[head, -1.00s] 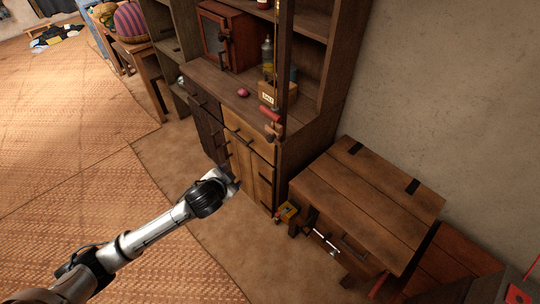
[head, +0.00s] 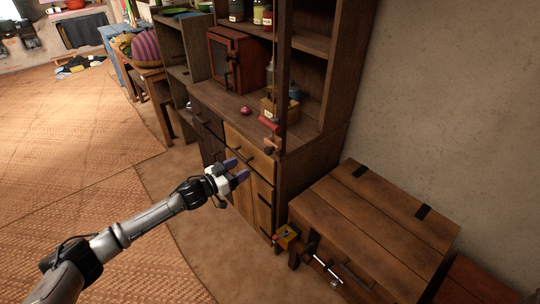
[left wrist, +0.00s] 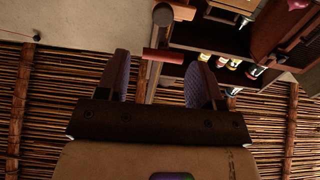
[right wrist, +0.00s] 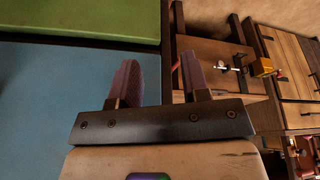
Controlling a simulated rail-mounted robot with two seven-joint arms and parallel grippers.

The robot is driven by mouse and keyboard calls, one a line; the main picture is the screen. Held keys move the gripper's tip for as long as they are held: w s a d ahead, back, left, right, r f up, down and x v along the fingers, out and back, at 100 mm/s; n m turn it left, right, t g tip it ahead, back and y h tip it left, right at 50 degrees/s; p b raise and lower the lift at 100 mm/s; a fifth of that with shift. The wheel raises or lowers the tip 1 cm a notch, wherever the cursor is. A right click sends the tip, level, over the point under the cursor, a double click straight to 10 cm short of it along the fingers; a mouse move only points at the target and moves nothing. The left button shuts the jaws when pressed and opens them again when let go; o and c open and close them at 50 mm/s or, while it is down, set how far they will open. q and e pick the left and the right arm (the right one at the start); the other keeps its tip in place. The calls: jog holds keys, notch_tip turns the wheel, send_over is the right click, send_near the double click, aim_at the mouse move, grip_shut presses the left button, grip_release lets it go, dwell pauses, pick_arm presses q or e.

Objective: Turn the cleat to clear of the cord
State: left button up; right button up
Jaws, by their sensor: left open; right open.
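A short red bar (head: 269,127), which looks like the cleat, sits on the dark upright post (head: 284,60) at the cabinet's front. A paler brown piece (head: 271,147) is just below it. I cannot make out the cord clearly. My left gripper (head: 238,169) is open and empty, below and left of the red bar, apart from it. In the left wrist view the red bar (left wrist: 163,55) appears between the open fingers, farther off, beside a round dark end (left wrist: 163,14). My right gripper (right wrist: 160,65) is open and empty; it is outside the head view.
The cabinet (head: 305,165) has drawers and a counter with a pink onion-like item (head: 246,111) and a small wooden box.

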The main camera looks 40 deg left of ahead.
aim_at(266, 151)
pick_arm(q)
jog(key=b+x, duration=0.1)
jog(key=x, duration=0.4)
jog(key=b+x, duration=0.1)
jog(key=x, duration=0.5)
jog(key=shift+w+a, duration=0.15)
jog(key=shift+a, duration=0.05)
jog(key=shift+x, duration=0.9)
pick_arm(e)
jog(key=shift+w+a+f, duration=0.1)
jog(key=shift+a+f, duration=0.1)
jog(key=shift+f, duration=0.5)
jog(key=shift+a+f, duration=0.2)
jog(key=shift+f, duration=0.5)
pick_arm(q)
jog(key=c, duration=0.3)
jog(key=shift+r, duration=0.1)
jog(key=c, duration=0.6)
pick_arm(e)
jog(key=shift+a+r, duration=0.1)
jog(key=shift+a, duration=0.05)
